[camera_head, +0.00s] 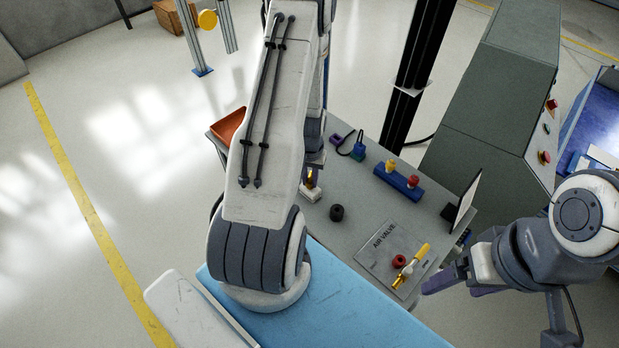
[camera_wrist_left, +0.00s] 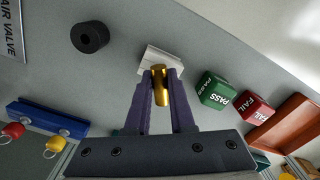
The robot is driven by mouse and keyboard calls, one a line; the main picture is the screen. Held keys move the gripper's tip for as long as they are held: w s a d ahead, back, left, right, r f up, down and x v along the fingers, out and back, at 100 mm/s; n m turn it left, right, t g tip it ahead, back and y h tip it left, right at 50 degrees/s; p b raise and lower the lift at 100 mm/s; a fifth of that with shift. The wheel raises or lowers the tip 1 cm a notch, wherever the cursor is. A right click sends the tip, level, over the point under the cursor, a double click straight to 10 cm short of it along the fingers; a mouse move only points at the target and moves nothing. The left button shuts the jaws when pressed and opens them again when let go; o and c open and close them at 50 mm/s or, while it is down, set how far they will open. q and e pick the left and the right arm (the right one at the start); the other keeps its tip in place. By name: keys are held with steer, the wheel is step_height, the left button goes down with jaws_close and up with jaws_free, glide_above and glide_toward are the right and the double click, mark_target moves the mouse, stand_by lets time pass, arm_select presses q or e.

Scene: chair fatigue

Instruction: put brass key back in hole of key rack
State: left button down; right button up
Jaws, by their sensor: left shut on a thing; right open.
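The brass key (camera_wrist_left: 160,88) is a gold cylinder between the purple fingers of my left gripper (camera_wrist_left: 160,76), which is shut on it. In the head view the brass key (camera_head: 310,180) shows just above a white block (camera_head: 311,194), partly hidden by my left arm. The white block (camera_wrist_left: 157,62) lies right by the key's end; I cannot tell whether they touch. The blue key rack (camera_head: 397,181) stands apart on the table with a yellow and a red knob on it; it also shows in the left wrist view (camera_wrist_left: 45,118). My right gripper (camera_head: 450,285) is open and empty off the table's right side.
A black ring (camera_head: 337,212) stands near the white block. The air valve plate (camera_head: 372,262) is at the table's front right. Green PASS (camera_wrist_left: 214,91) and red FAIL (camera_wrist_left: 251,106) blocks sit beside an orange tray (camera_wrist_left: 283,124). An upright panel (camera_head: 466,200) edges the right side.

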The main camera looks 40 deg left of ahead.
arm_select(q)
steer(key=shift+f, duration=0.15)
steer(key=c, duration=0.7)
jaws_free()
step_height(320, 180, up, 9)
steer(key=shift+w+r+b, duration=0.1)
steer(key=shift+b, duration=0.8)
steer(key=shift+r, duration=0.7)
